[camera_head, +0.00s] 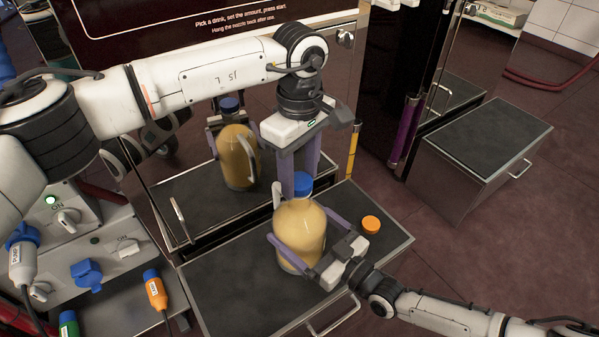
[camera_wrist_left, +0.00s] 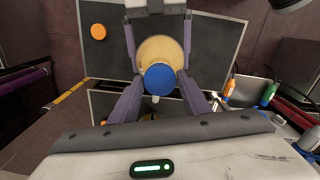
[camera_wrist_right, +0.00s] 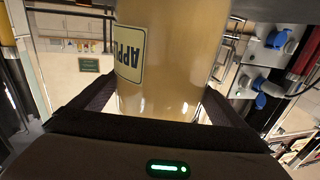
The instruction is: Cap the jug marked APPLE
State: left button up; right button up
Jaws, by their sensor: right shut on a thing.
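The jug (camera_head: 298,232), filled with amber liquid, stands on the dark platform (camera_head: 225,300). Its label (camera_wrist_right: 130,52), upside down in the right wrist view, shows the letters APPL. A blue cap (camera_head: 303,184) is at the jug's mouth; I cannot tell whether it is fully seated. It also shows in the left wrist view (camera_wrist_left: 160,77). My left gripper (camera_head: 300,178) points down over the jug, its fingers on either side of the blue cap, apparently open. My right gripper (camera_head: 297,255) is shut around the jug's body from the front right.
An orange cap (camera_head: 370,224) lies on the platform right of the jug. A mirrored dispenser panel (camera_head: 180,190) stands behind and reflects the jug. A second dark-topped box (camera_head: 487,140) stands at the right.

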aim_at(320, 242)
pick_arm(q)
jog(key=o, duration=0.4)
pick_arm(e)
jog(key=shift+d, duration=0.1)
pick_arm(q)
jog(key=shift+r, duration=0.1)
notch_tip(320, 242, up, 12)
jog(key=shift+f, duration=0.1)
pick_arm(e)
jog(key=o, duration=1.7)
jog(key=shift+o, duration=0.2)
jog(key=p+v, duration=0.3)
jog(key=v, duration=0.6)
jog(key=shift+s+d+r, duration=0.1)
jog(key=shift+s+d, duration=0.05)
jog(key=shift+s, duration=0.05)
pick_arm(q)
notch_tip(320, 242, up, 3)
jog(key=shift+r, duration=0.2)
pick_arm(e)
jog(key=shift+s+d, duration=0.25)
jog(key=shift+d, duration=0.05)
